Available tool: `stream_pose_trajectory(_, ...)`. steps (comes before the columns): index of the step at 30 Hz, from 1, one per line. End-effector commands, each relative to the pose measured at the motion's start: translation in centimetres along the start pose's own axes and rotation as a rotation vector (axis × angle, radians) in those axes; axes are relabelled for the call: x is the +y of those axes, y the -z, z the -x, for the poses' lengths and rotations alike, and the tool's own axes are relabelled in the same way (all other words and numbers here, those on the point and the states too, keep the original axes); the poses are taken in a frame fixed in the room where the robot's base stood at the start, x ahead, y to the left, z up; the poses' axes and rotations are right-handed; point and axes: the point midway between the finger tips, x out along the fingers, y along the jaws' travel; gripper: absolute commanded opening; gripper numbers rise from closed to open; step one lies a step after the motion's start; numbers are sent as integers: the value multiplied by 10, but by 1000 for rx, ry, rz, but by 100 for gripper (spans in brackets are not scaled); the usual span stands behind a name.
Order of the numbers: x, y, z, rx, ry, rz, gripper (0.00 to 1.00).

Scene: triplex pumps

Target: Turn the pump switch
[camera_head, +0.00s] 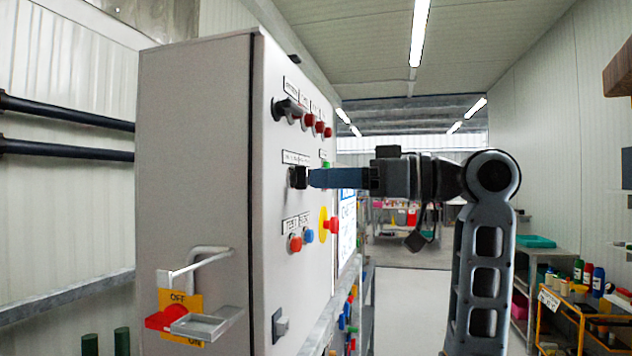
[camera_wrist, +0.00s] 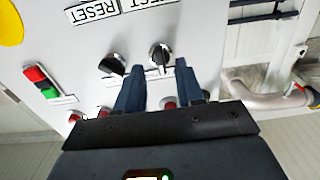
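The grey control cabinet (camera_head: 205,150) carries the switches on its right-hand face. A black rotary switch (camera_head: 298,177) sits in the middle row under a white label. My gripper (camera_head: 312,178) points left at it, its blue fingers at or very near the switch; contact cannot be told. In the wrist view my gripper (camera_wrist: 158,70) is open, with a clear gap between two dark blue fingers. A black knob (camera_wrist: 160,57) with a light pointer mark shows in line with that gap. Another black knob (camera_wrist: 112,65) is just left of the left finger. Which knob is the pump switch is unclear.
A black knob (camera_head: 287,108) and red buttons line the upper row. Red and blue buttons (camera_head: 301,239) and a red emergency button (camera_head: 333,225) on yellow are below. A handle (camera_head: 195,262) juts from the cabinet's front. The aisle floor (camera_head: 410,305) is clear.

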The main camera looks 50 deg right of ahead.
Motion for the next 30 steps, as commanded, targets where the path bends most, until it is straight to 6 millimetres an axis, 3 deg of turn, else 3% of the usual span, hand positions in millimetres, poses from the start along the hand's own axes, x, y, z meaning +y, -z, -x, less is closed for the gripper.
stream_pose_trajectory(3, 0, -1, 21, 1, -3, 2, 37)
stream_pose_trajectory(9, 0, 0, 42, 0, -1, 1, 37)
stream_pose_trajectory(30, 0, 0, 46, 0, 0, 0, 37)
